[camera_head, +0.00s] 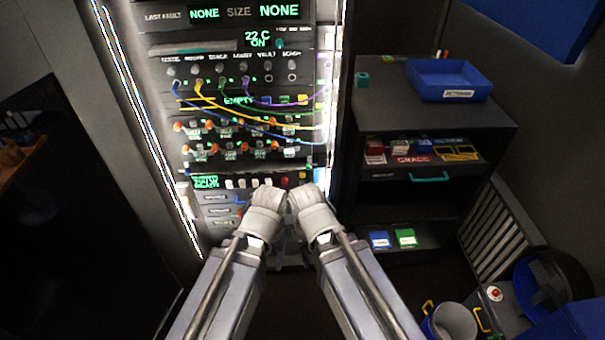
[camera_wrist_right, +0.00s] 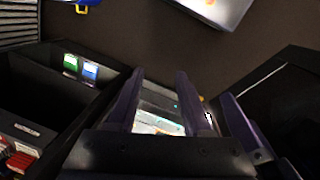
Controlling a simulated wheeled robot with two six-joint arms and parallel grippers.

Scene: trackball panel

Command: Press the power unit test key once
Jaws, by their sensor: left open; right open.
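The tall equipment rack (camera_head: 240,85) fills the middle of the head view. Low on it is a row with a green display (camera_head: 206,182), several pale keys (camera_head: 242,183) and an orange-red button (camera_head: 285,181). Its lettering is too small to read, so I cannot tell which key is the power unit test key. My left gripper (camera_head: 268,196) is open and empty in front of this row, covering part of it. My right gripper (camera_head: 306,198) is open beside it, close to the rack's right edge. In the right wrist view dark fingers stand apart with a lit panel between them.
Blue, yellow and purple cables (camera_head: 250,122) hang across the rack above. A dark shelf unit (camera_head: 490,115) with a blue tray (camera_head: 450,94) stands at the right.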

